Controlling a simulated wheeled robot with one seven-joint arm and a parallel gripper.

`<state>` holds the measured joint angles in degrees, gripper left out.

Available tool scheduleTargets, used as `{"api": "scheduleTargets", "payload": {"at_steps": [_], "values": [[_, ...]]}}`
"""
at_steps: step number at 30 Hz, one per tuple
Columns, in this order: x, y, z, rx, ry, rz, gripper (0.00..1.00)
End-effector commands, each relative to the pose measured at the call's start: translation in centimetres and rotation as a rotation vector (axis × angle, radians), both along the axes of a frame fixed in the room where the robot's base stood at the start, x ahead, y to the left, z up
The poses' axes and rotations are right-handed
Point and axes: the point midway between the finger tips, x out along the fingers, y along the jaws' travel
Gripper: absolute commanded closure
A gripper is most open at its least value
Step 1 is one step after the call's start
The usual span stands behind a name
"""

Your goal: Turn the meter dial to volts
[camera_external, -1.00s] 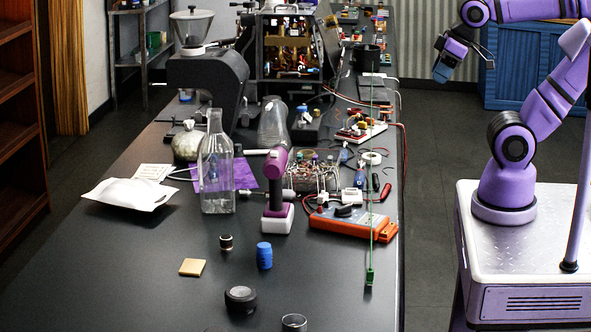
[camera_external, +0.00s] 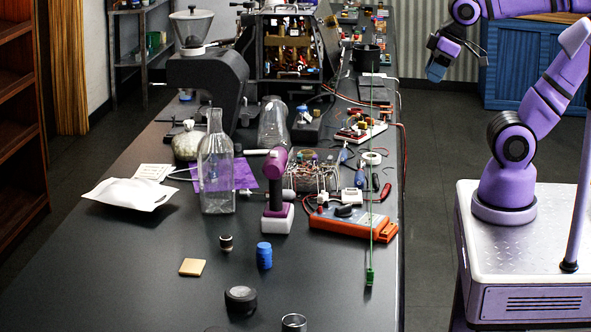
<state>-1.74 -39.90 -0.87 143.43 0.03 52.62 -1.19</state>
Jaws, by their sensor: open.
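An orange multimeter (camera_external: 353,223) lies on the dark bench near its right edge. A dark round knob, seemingly its dial (camera_external: 344,210), shows on its upper side; the setting is too small to read. My gripper (camera_external: 455,57) is in the air at the upper right, beyond the bench's right edge. It is open and empty, well apart from the meter, farther back and to its right.
A purple drill (camera_external: 277,190) stands just left of the meter, and a thin green rod (camera_external: 371,240) rises at its right end. A wire basket (camera_external: 313,174) and loose leads lie behind. A glass bottle (camera_external: 217,168) stands further left.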

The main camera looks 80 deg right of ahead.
Motion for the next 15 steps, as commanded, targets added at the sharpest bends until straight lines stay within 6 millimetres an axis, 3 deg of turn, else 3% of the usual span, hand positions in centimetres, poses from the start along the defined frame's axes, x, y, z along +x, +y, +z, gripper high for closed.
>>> {"api": "scheduleTargets", "payload": {"at_steps": [8, 15], "values": [[6.2, 0.9, -1.3, -0.017, 0.159, 0.130, 0.60], [11.5, 2.3, -3.9, -0.049, 0.295, 0.240, 0.60]]}}
